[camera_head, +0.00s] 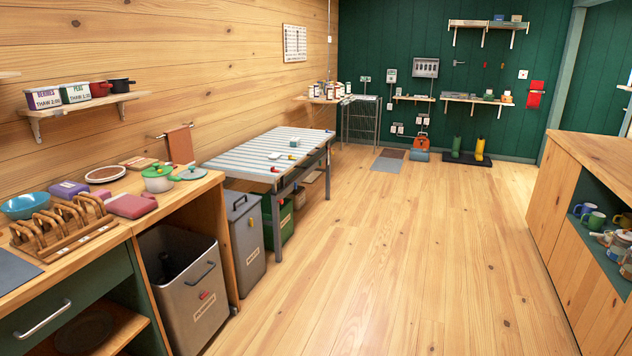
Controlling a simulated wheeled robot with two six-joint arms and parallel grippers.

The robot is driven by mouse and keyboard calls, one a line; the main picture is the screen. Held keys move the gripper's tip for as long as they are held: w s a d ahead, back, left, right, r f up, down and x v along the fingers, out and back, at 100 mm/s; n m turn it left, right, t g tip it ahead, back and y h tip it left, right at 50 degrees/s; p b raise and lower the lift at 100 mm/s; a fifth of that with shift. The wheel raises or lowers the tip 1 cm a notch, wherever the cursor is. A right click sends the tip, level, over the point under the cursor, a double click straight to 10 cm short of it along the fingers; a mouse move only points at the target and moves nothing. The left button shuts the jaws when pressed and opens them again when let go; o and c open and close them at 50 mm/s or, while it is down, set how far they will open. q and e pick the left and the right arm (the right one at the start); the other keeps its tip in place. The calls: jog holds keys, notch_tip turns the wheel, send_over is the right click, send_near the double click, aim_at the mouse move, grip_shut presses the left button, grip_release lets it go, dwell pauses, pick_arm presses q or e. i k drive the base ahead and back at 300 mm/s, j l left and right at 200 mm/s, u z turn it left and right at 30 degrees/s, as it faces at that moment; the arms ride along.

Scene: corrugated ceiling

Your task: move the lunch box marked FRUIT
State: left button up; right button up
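I cannot make out a lunch box marked FRUIT in this view. Two small tubs stand on the left wall shelf, one reading BERRIES (43,98) and one reading PEAS (75,93). A flat purple item (69,189) and a dark pink item (131,205) lie on the left counter, with no readable marking. Neither of my grippers is in view.
The left counter (209,182) also holds a blue bowl (29,206), a wooden rack (60,226) and a green pot (157,179). A grey bin (190,300) stands below. A striped table (262,147) follows. A wooden cabinet (570,215) stands right. The middle floor (385,255) is clear.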

aim_at(295, 141)
jog(key=i, duration=3.65)
jog(key=i+l+u, duration=0.15)
jog(key=i+u, duration=0.2)
jog(key=i, duration=0.35)
jog(key=i+l+u, duration=0.15)
jog(key=u, duration=0.3)
jog(key=i+l+u, duration=0.25)
jog(key=u, duration=0.2)
jog(key=i, duration=0.05)
